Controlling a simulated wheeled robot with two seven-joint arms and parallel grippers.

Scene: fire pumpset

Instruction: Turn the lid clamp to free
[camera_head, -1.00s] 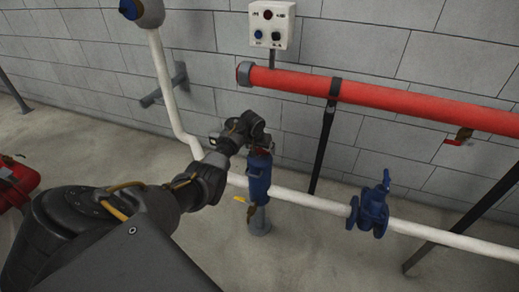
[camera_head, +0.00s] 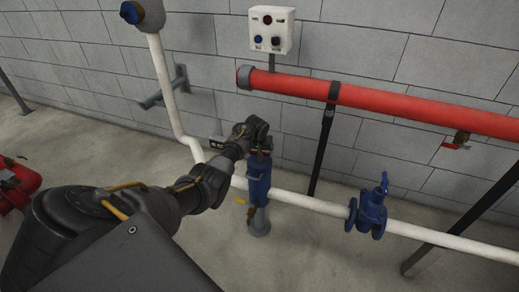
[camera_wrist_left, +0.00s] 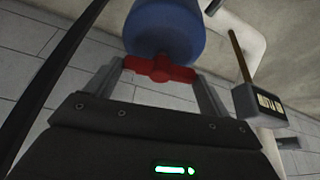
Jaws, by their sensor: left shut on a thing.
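The lid clamp (camera_wrist_left: 160,68) is a small red bar on the end of an upright blue cylindrical body (camera_head: 258,182). The blue body shows large at the top of the left wrist view (camera_wrist_left: 165,28). My left gripper (camera_head: 259,148) is over the top of this body, and its fingers are shut on the red clamp, one at each end. In the head view my gripper hides most of the clamp; only a bit of red shows. My right gripper is in neither view.
A white pipe (camera_head: 300,201) runs beside the blue body to a blue valve (camera_head: 370,211). A yellow-handled tap (camera_head: 247,205) sits low on the body. A red pipe (camera_head: 410,107) and a control box (camera_head: 271,31) are behind.

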